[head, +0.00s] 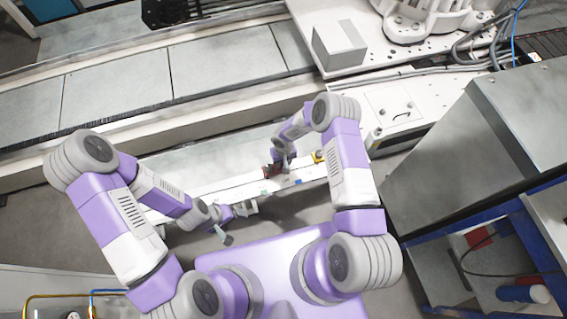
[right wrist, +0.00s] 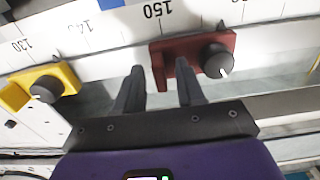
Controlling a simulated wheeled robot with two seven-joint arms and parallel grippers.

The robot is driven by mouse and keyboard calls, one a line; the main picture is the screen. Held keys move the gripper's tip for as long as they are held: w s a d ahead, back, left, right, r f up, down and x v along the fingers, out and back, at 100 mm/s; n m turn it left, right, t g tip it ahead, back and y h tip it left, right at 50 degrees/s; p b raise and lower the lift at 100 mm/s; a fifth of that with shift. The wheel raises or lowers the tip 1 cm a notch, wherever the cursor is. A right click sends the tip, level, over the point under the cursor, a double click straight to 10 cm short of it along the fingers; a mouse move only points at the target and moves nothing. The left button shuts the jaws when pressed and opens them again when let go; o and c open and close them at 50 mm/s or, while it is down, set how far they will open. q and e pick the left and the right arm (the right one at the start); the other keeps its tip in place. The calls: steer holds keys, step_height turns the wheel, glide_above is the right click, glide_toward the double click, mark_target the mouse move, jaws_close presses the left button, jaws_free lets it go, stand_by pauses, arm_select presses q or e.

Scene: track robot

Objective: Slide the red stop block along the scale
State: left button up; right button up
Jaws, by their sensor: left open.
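The red stop block (right wrist: 194,50) sits on the rail below the scale (right wrist: 120,22), its left edge near the 150 mark in the right wrist view. A black knob (right wrist: 217,60) is on its face. My right gripper (right wrist: 159,72) has its fingers apart: one lies left of the block with a gap, the other overlaps the block's face. I cannot tell whether that finger touches it. In the head view the red block (head: 268,171) is partly hidden beside my right gripper (head: 284,172). My left gripper (head: 236,222) is open and empty, in front of the rail.
A yellow block (right wrist: 42,84) with a black knob sits on the same rail, left of the red one in the right wrist view. A conveyor (head: 120,88) runs behind the rail. A large grey cabinet (head: 460,150) stands at the right.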

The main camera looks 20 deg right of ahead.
steer(key=shift+f, duration=0.3)
jaws_close()
